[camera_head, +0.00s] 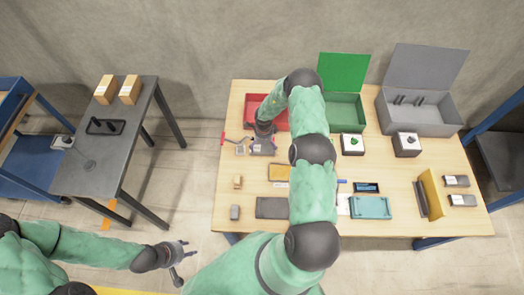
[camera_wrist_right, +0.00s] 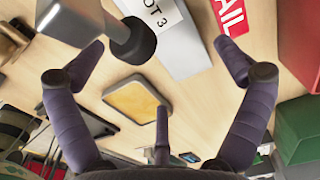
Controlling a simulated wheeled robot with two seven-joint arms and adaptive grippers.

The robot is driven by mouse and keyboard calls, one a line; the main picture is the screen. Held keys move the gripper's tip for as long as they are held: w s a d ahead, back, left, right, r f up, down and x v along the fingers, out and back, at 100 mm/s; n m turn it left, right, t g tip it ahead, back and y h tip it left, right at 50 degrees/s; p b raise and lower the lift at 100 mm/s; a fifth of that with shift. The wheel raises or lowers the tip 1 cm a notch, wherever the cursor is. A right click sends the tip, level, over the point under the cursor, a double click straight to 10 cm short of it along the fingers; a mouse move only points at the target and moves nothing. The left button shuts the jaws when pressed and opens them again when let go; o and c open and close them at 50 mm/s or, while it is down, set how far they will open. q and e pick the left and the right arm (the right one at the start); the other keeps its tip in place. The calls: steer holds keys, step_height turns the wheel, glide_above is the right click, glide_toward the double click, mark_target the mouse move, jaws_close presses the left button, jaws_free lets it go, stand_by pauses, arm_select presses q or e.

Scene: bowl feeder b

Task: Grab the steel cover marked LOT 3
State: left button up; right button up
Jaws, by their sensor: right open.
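A grey steel cover (camera_wrist_right: 190,50) with a white label reading "OT 3" lies ahead of my right gripper (camera_wrist_right: 158,46) in the right wrist view. A dark round knob (camera_wrist_right: 132,42) shows beside the label, between the open fingers and nearer the left one. The fingers are spread, with nothing visibly gripped. In the head view my right gripper (camera_head: 263,130) is over the table's left part, beside the red bin, and hides much of what lies below. My left gripper (camera_head: 178,256) is open and empty, off the table's left side.
A red bin (camera_head: 252,100), green box (camera_head: 345,112) and grey box (camera_head: 440,120) stand at the back of the wooden table (camera_head: 385,150). A yellow tray (camera_wrist_right: 137,101) lies near the cover. A red label (camera_wrist_right: 233,15) is close by. A dark side table (camera_head: 85,170) stands left.

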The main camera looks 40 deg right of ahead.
mark_target(263, 150)
steer(key=shift+w+d+f+b, duration=0.15)
steer(key=shift+f+b, duration=0.25)
steer(key=shift+f, duration=0.95)
steer(key=shift+w+d+f+b, duration=0.1)
steer(key=shift+f+b, duration=0.25)
steer(key=shift+f, duration=1)
steer(key=c, duration=1.7)
steer(key=shift+r, duration=0.1)
